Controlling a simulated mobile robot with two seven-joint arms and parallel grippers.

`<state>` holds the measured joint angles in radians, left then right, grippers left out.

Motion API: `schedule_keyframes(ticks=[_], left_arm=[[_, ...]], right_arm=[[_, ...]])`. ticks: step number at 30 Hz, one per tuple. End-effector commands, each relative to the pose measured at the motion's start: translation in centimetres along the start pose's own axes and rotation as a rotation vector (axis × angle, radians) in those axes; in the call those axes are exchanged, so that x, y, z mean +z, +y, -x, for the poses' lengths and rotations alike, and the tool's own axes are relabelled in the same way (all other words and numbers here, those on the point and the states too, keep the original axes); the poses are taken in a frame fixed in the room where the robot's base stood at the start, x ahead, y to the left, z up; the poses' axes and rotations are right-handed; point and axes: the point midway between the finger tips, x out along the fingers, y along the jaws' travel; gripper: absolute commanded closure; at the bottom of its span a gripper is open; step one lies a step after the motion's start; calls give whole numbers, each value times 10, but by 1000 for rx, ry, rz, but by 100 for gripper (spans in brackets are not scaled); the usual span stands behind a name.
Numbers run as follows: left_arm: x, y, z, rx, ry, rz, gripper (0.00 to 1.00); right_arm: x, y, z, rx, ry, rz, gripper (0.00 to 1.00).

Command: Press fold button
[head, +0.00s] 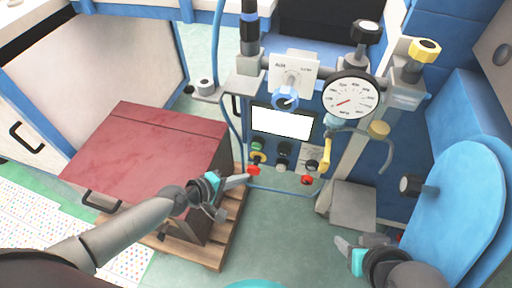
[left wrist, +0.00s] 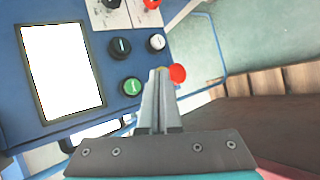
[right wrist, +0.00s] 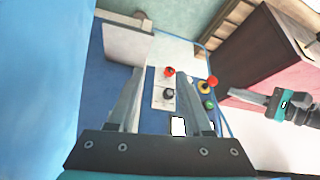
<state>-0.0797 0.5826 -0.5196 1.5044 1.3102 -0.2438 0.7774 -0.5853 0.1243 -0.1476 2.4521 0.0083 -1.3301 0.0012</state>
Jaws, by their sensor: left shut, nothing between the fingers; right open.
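A blue control panel (head: 270,150) carries a white screen (head: 282,122) with several buttons below it. A green button (head: 257,146), a red button (head: 253,170) and black knobs (head: 283,149) show there. I cannot read which one is the fold button. My left gripper (head: 246,178) is shut and empty, its tips beside the red button. In the left wrist view the tips (left wrist: 158,72) lie between the green button (left wrist: 131,87) and the red button (left wrist: 177,74); contact cannot be told. My right gripper (head: 345,246) is open and empty, low and right of the panel.
A dark red box (head: 150,145) stands on a wooden pallet (head: 215,245) left of the panel. A blue rounded machine part (head: 460,210) is close to the right arm. A grey plate (head: 353,205) lies between.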

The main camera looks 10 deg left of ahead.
Motion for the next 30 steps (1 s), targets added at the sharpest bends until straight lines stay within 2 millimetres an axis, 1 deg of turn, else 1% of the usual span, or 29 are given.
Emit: schedule_keyframes(ticks=[9,15,21,30], left_arm=[[-22,21,-30,3,1,-2,100],[-32,31,-44,1,0,-1,100],[-37,37,-52,1,0,0,100],[-39,40,-54,-1,-1,0,100]], right_arm=[[-15,-18,-18,-46,157,9,50],[-27,-30,-24,-78,271,9,50],[-35,-38,-27,-101,349,5,50],[-38,-41,-26,-109,381,3,50]])
